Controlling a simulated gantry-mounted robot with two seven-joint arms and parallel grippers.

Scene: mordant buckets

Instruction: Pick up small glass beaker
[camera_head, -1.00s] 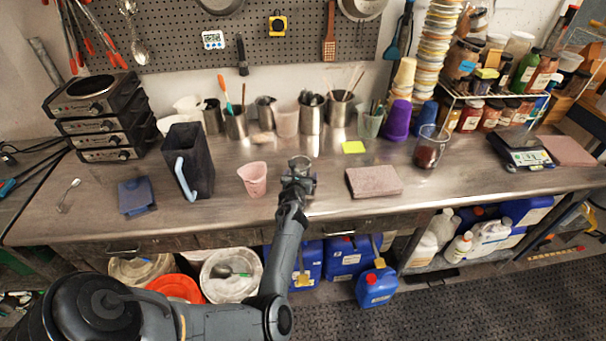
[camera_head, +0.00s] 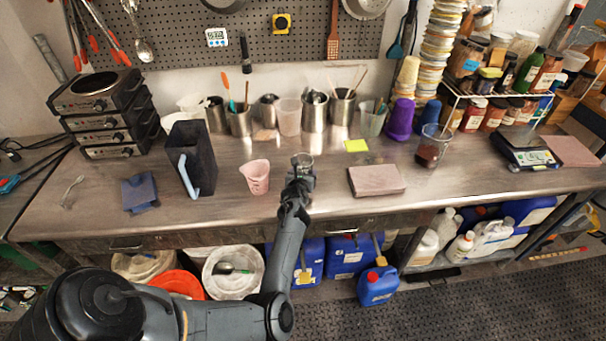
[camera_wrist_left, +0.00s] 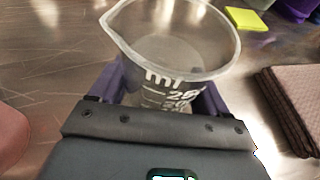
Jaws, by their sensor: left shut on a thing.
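My right gripper is not in view.
A pink measuring cup (camera_head: 257,178) stands left of the gripper. A folded brown cloth (camera_head: 376,180) lies to the right, with a yellow note (camera_head: 356,146) behind it. Steel canisters (camera_head: 314,112) line the back.

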